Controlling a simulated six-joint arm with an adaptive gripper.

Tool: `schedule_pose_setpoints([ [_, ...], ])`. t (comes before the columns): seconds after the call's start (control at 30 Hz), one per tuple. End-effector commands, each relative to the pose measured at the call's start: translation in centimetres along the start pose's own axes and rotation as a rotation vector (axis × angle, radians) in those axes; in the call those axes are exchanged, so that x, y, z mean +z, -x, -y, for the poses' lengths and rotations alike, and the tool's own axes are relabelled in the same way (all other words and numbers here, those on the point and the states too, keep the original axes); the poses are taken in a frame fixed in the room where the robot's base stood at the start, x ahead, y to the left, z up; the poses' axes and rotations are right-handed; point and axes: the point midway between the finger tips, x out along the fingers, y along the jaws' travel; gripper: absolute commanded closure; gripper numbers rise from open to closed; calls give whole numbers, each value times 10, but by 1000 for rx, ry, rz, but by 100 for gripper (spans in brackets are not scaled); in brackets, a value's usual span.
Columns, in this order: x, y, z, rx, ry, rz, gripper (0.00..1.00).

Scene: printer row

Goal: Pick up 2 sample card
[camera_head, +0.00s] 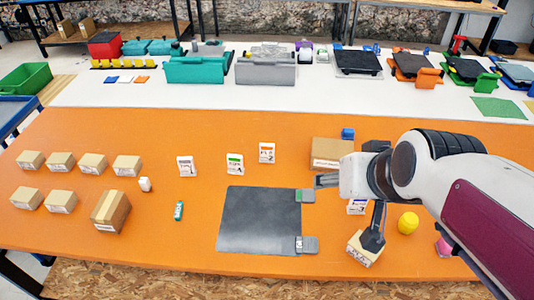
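Three small white sample cards stand upright on the orange table. One with a dark red band (186,166) is on the left, one with a green band (234,163) is in the middle, and one with an orange band (266,152) is on the right. Another white card (357,207) shows partly behind my arm. My gripper (372,240) is at the right, well away from the three cards. Its dark finger end is in front of or over a small cardboard box (362,251); contact is unclear. My arm hides much of the gripper, so its opening is unclear.
A dark grey mat (258,221) lies at the front centre, with grey blocks at its right edge. Several cardboard boxes (93,163) stand on the left. A yellow object (408,223) is at right.

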Motion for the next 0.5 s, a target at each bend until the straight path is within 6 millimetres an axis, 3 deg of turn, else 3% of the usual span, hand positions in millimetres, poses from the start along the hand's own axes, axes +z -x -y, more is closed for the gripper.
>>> schedule_pose_setpoints([
  [0.5, -77, -85, 40, -59, -12, -124, 46],
])
